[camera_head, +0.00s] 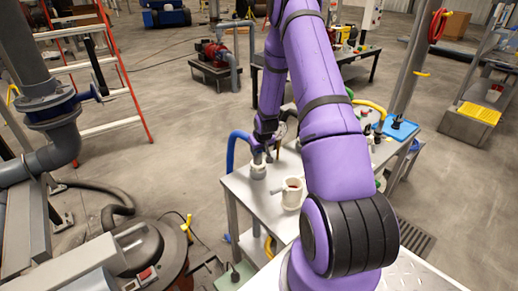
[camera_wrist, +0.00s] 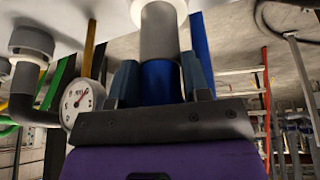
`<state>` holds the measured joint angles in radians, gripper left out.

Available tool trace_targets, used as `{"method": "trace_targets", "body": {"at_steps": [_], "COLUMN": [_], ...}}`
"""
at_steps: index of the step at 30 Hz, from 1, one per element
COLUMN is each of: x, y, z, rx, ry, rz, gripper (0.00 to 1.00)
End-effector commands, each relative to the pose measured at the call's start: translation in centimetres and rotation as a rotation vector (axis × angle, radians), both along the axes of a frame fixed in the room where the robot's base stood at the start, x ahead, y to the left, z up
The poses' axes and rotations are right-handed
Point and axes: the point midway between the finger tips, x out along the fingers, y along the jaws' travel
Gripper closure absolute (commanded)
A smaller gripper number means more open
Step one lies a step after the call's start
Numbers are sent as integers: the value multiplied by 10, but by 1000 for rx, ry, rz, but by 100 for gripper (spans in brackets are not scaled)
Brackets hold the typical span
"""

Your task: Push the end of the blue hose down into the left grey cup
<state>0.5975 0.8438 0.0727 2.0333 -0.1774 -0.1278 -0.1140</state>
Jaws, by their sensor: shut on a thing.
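The blue hose (camera_head: 233,148) arches at the left of the table and comes down to a grey end piece (camera_head: 258,159). My gripper (camera_head: 264,146) is shut on the blue hose just above that piece. In the wrist view, turned upside down, the blue hose (camera_wrist: 161,82) lies between both fingers. Its grey end piece (camera_wrist: 159,33) points straight at the left cup (camera_head: 258,172), a pale grey cup whose rim (camera_wrist: 148,3) shows at the picture's top. The end meets the cup's mouth; how deep it sits is hidden.
A pressure gauge (camera_wrist: 80,101) and a grey pipe elbow (camera_wrist: 30,80) show beside my gripper. My arm covers the table's middle.

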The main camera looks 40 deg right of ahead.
Motion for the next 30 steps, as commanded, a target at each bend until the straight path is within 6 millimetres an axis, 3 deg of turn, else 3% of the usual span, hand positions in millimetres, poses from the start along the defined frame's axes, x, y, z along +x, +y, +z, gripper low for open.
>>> {"method": "trace_targets", "body": {"at_steps": [12, 13, 17, 26, 30], "x": [0, 0, 0, -1, -3], "y": [0, 0, 0, 0, 1], "z": [-4, -4, -4, -3, 7], "rx": [0, 0, 0, 0, -1], "ry": [-1, -1, -1, 0, -2], "rz": [0, 0, 0, 0, 0], "gripper": [100, 54, 27, 27, 27]}}
